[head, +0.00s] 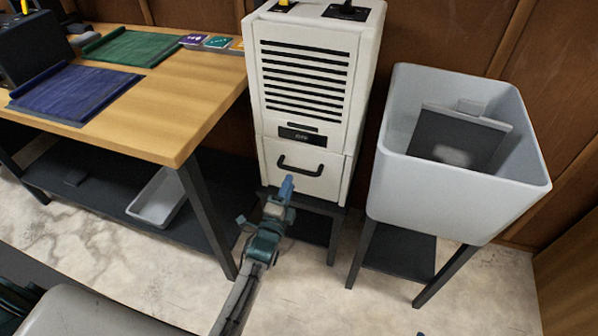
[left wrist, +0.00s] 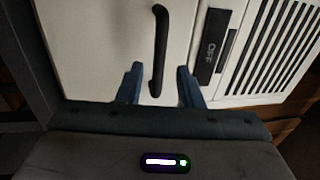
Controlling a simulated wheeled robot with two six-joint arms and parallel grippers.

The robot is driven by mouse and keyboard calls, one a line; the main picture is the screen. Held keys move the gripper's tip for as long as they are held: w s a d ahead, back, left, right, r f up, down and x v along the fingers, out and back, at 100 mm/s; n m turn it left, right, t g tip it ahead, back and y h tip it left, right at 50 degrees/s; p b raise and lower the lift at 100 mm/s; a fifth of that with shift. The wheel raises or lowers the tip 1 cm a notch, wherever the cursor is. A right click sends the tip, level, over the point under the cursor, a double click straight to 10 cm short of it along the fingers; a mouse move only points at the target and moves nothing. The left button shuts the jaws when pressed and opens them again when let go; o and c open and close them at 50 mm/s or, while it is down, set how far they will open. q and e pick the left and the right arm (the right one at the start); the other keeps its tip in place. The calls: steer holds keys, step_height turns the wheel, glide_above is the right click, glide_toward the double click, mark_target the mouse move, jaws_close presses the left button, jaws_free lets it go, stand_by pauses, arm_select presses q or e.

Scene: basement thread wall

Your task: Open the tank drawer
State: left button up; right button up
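The tank drawer (head: 271,169) is the cream lower front panel of a tall cream machine (head: 305,100) with dark vent slats. It sits flush with the machine body. Its black bar handle (head: 301,170) also shows in the left wrist view (left wrist: 159,50). My left gripper (head: 287,186) is just in front of the drawer, near the handle's lower left side. In the left wrist view my left gripper (left wrist: 158,84) is open, and the end of the handle shows between its two blue fingers. I cannot tell whether they touch it. My right gripper does not show.
A wooden workbench (head: 190,100) with blue and green mats stands left of the machine. A grey tray (head: 160,198) lies on its lower shelf. A grey sink basin (head: 450,199) on legs stands close at right. The concrete floor in front is clear.

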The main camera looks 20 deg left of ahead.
mark_target(295, 168)
arm_select(q)
steer(key=w, duration=0.4)
steer(key=w+r, duration=0.1)
steer(key=w, duration=0.1)
steer(key=shift+w+d, duration=0.1)
steer(key=shift+c, duration=0.2)
jaws_close()
